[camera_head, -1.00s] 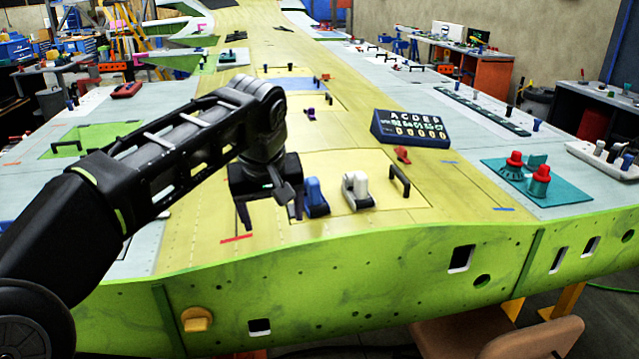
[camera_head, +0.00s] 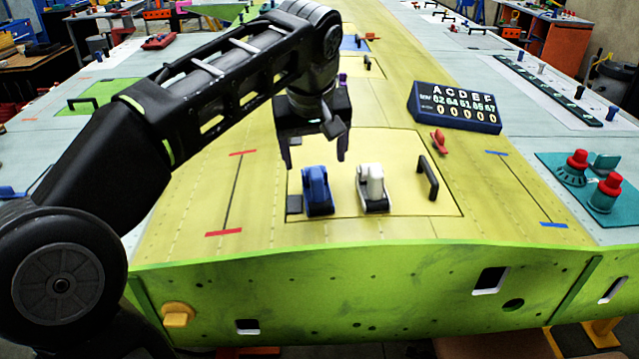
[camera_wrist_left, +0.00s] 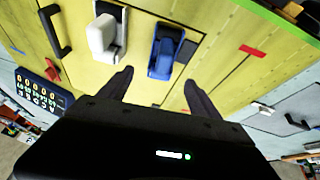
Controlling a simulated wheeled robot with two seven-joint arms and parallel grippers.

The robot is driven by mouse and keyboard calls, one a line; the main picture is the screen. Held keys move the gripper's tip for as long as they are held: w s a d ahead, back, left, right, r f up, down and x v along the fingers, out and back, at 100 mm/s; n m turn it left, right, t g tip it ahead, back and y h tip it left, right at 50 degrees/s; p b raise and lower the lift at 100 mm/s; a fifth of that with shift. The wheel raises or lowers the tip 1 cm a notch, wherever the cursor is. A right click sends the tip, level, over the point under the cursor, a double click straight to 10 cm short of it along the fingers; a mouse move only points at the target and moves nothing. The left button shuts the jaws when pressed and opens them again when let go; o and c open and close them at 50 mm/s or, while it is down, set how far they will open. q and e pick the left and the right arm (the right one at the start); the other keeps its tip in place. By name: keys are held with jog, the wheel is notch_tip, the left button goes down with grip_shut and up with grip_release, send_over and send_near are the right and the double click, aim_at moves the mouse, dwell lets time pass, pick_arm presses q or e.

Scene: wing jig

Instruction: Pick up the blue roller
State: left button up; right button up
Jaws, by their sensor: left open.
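The blue roller (camera_head: 316,190) stands on the yellow panel of the wing, left of a white roller (camera_head: 372,187). My left gripper (camera_head: 314,163) is open and empty, with its fingers pointing down above and behind the blue roller. In the left wrist view, the blue roller (camera_wrist_left: 163,52) lies beyond the two spread fingertips (camera_wrist_left: 157,78), between their lines and apart from them. The white roller (camera_wrist_left: 103,38) is close beside it there. My right gripper is not in view.
A black handle (camera_head: 428,178) stands right of the white roller. A dark display board (camera_head: 455,107) and a red part (camera_head: 439,142) lie farther right. Teal parts with red knobs (camera_head: 590,180) sit at the right. The panel left of the blue roller is mostly clear.

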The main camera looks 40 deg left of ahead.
aim_at(315, 169)
pick_arm(q)
jog(key=shift+x, duration=1.4)
jog(key=p+x, duration=0.1)
jog(key=x, duration=0.4)
jog(key=shift+c, duration=0.4)
grip_shut()
